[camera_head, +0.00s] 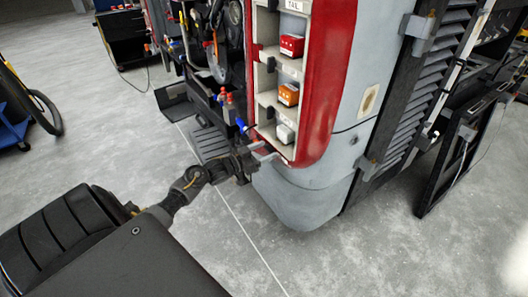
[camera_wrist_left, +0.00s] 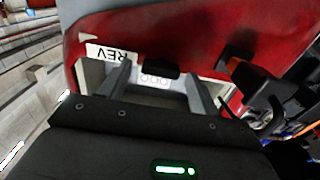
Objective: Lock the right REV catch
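The red lamp housing (camera_head: 325,85) stands at the coach's rear corner, with red, orange and white lamps in its bays. The lowest bay holds the white lamp (camera_head: 285,133). In the left wrist view the REV label (camera_wrist_left: 111,53) appears upside down on the red housing. A small black piece (camera_wrist_left: 161,70) sits at the bay edge, and a black-and-orange part (camera_wrist_left: 240,72) stands to its right; I cannot tell which is the right REV catch or its state. My left gripper (camera_head: 262,151) is at the lowest bay, fingers apart and empty (camera_wrist_left: 158,92). My right gripper is out of view.
The grey bumper corner (camera_head: 300,195) lies just below and right of my left gripper. Red and blue fittings (camera_head: 230,105) and a black step (camera_head: 210,143) are at its left. A dark framed panel (camera_head: 462,150) leans at the right. The floor in front is clear.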

